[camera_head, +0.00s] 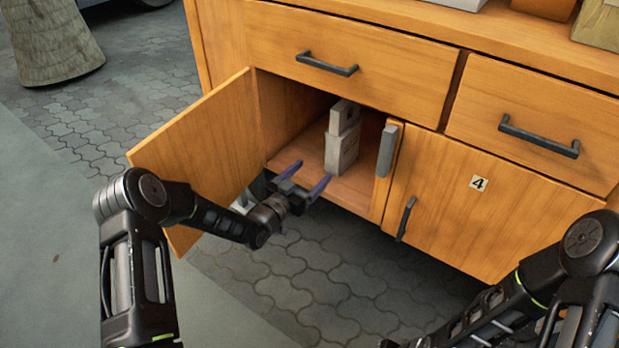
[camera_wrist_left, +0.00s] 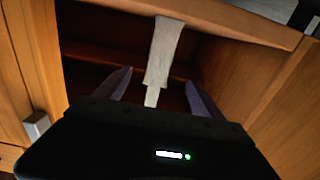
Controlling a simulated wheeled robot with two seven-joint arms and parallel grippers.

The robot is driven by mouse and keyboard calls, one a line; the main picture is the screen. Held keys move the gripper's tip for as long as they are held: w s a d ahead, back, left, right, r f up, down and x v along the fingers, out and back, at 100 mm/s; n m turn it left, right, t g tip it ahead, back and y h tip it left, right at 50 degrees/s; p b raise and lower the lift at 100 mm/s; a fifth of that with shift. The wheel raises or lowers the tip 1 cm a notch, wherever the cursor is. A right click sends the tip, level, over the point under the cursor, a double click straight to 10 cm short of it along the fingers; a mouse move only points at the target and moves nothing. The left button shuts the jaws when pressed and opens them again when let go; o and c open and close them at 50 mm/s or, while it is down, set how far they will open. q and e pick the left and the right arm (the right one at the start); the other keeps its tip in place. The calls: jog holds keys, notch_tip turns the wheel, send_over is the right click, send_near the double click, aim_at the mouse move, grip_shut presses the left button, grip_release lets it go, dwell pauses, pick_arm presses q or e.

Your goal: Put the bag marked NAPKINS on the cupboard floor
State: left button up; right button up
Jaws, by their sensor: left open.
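A beige bag-like package (camera_head: 342,152) with a smaller upper part (camera_head: 344,117) stands upright inside the open cupboard, on its floor (camera_head: 360,190) as far as I can tell. No wording on it can be read. My left gripper (camera_head: 305,180) is open and empty at the front of the cupboard opening, its blue fingers pointing in. In the left wrist view the package (camera_wrist_left: 164,50) lies beyond the gap between the fingers (camera_wrist_left: 151,90), apart from them. My right arm is at the lower right; its gripper is out of view.
The cupboard's left door (camera_head: 205,150) stands open beside my left arm. A grey block (camera_head: 387,150) is at the opening's right edge. The right door (camera_head: 480,210), marked 4, is shut. Drawers lie above. Boxes stand on top, including an olive one (camera_head: 600,25).

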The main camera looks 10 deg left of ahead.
pick_arm(q)
jog(key=s+d+f+n+g+y, duration=0.15)
jog(key=s+d+f+g, duration=0.25)
jog(key=s+f, duration=0.4)
jog(key=s+d+f+n+g, duration=0.1)
jog(key=s+f+g, duration=0.2)
jog(key=s, duration=0.7)
jog(key=s+d+f+n+g+y, duration=0.1)
jog(key=s+f+g, duration=0.3)
jog(key=s, duration=0.7)
jog(key=s+d+f+n+g, duration=0.1)
jog(key=s+f+n+g, duration=0.2)
jog(key=s, duration=0.7)
notch_tip(320, 180, down, 3)
jog(key=shift+s+r+g, duration=0.1)
jog(key=shift+s+g, duration=0.05)
jog(key=shift+g, duration=0.25)
jog(key=shift+r+y, duration=0.1)
jog(key=shift+y, duration=0.15)
jog(key=r+p, duration=0.2)
jog(key=p, duration=0.1)
jog(key=r+p, duration=0.2)
jog(key=shift+s+r, duration=0.1)
jog(key=shift+s, duration=0.2)
jog(key=shift+f, duration=0.25)
jog(key=shift+c, duration=0.2)
